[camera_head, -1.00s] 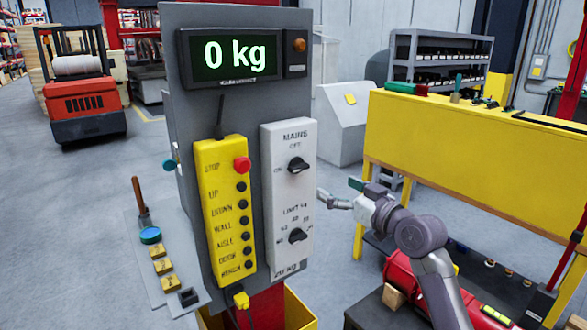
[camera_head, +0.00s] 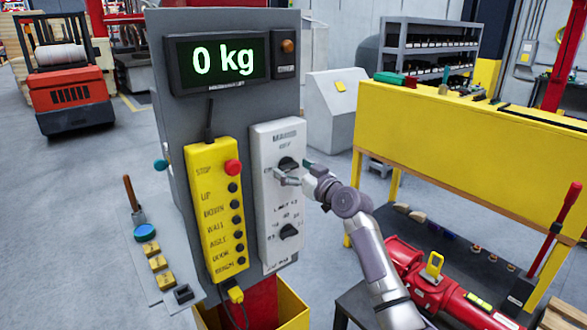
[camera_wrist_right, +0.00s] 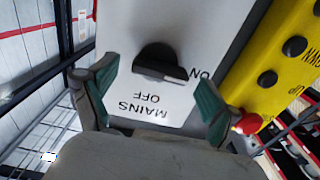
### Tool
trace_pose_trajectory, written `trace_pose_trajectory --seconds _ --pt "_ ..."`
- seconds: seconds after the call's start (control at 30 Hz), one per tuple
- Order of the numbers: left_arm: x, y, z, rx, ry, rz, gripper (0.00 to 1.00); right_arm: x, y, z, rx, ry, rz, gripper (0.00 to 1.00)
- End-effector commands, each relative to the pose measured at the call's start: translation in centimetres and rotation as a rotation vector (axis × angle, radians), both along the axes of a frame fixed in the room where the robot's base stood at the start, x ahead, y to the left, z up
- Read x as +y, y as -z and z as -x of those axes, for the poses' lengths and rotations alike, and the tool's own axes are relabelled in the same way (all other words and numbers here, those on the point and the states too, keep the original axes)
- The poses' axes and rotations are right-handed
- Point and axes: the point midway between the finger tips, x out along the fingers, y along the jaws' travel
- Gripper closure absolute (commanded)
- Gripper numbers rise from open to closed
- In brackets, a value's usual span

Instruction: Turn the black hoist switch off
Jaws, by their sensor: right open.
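The black mains switch (camera_head: 288,164) is a rotary knob near the top of a light grey panel (camera_head: 262,215) labelled MAINS, with OFF above it and ON to its left. In the right wrist view the knob (camera_wrist_right: 158,62) lies ahead between the spread fingers, and its bar end points toward the ON label. My right gripper (camera_head: 291,175) is open in front of the panel at the knob and partly covers it in the head view; both fingers show in the right wrist view (camera_wrist_right: 152,92). I cannot tell whether they touch it. My left gripper is not in view.
A second black knob (camera_head: 289,231), the limit selector, sits lower on the same panel. A yellow push-button pendant (camera_head: 215,225) with a red stop button (camera_head: 232,167) hangs just left. A display (camera_head: 222,62) above reads 0 kg. A yellow bench (camera_head: 450,150) stands right.

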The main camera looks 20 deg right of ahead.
Motion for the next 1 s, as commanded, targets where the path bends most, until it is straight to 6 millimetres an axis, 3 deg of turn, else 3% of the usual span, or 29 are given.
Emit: trace_pose_trajectory --seconds 0.13,0.47,0.77,1.0 --pt "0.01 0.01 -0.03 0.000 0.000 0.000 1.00 0.01 0.00 0.01 0.000 0.000 0.000 0.16" --pt "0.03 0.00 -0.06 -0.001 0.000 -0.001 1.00 -0.02 0.01 0.03 0.000 0.000 -0.001 0.71" --pt "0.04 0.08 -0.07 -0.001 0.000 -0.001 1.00 -0.05 0.01 0.02 0.012 0.000 -0.034 0.72" --pt "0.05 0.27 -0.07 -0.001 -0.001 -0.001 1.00 -0.08 -0.05 0.00 0.057 -0.001 -0.159 0.72"
